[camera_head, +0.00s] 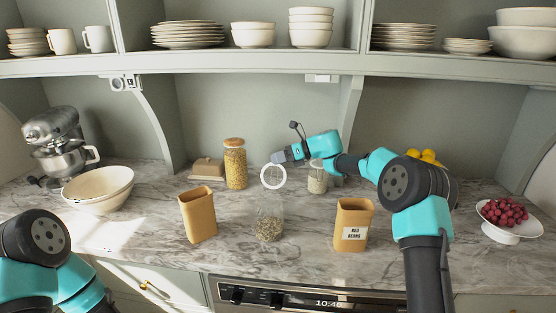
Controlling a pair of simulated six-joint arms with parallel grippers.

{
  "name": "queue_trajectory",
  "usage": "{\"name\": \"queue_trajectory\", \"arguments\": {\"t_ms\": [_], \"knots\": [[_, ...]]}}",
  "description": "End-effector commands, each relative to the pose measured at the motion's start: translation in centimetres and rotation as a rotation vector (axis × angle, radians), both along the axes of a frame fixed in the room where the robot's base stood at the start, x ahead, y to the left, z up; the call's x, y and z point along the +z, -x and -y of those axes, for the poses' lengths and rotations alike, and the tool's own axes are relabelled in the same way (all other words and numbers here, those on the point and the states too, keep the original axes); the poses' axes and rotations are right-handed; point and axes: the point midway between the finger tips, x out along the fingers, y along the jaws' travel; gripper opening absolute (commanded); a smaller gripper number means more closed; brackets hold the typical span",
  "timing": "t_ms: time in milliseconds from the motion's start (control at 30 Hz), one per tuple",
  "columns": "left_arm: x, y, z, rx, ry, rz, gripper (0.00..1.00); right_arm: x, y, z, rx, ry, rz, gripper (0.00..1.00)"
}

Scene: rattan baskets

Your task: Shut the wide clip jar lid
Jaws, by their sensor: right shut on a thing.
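The wide clip jar (269,222) is clear glass, partly filled with small greenish-brown pieces, and stands upright on the counter at the middle. Its round lid (263,180) with a pale ring stands up on edge at the jar's back, so the jar is open. My right gripper (277,159) reaches in from the right behind the jar and is shut at the upper rim of the lid. The exact contact of the fingers is too small to see clearly. My left arm shows at the lower left, but its gripper is out of view.
An orange canister (198,215) stands left of the jar, and a labelled one (353,226) stands right. Behind are a tall filled jar (235,166), a butter dish (207,169) and another glass jar (317,180) beneath my right arm.

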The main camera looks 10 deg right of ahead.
Motion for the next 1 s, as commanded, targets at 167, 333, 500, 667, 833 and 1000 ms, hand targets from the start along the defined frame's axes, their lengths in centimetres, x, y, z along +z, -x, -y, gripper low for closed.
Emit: {"name": "queue_trajectory", "arguments": {"t_ms": [167,333,500,667,833,1000], "knots": [[0.0,0.0,0.0,0.000,0.000,0.000,0.91,-0.1,0.0,0.0,0.000,0.001,0.000,0.00],[0.0,0.0,0.0,0.000,0.000,0.000,0.91,0.1,0.2,-0.1,0.000,0.008,0.016,0.00],[0.0,0.0,0.0,0.000,0.000,0.000,0.91,0.2,0.3,-0.1,0.000,0.014,0.029,0.00],[0.0,0.0,0.0,0.000,0.000,0.000,0.91,0.3,0.5,-0.2,0.000,0.024,0.051,0.00],[0.0,0.0,0.0,0.000,0.000,0.000,0.91,0.7,1.0,-0.4,0.000,0.045,0.100,0.00],[0.0,0.0,0.0,0.000,0.000,0.000,0.91,1.2,1.9,-0.8,-0.001,0.087,0.192,0.00]]}}
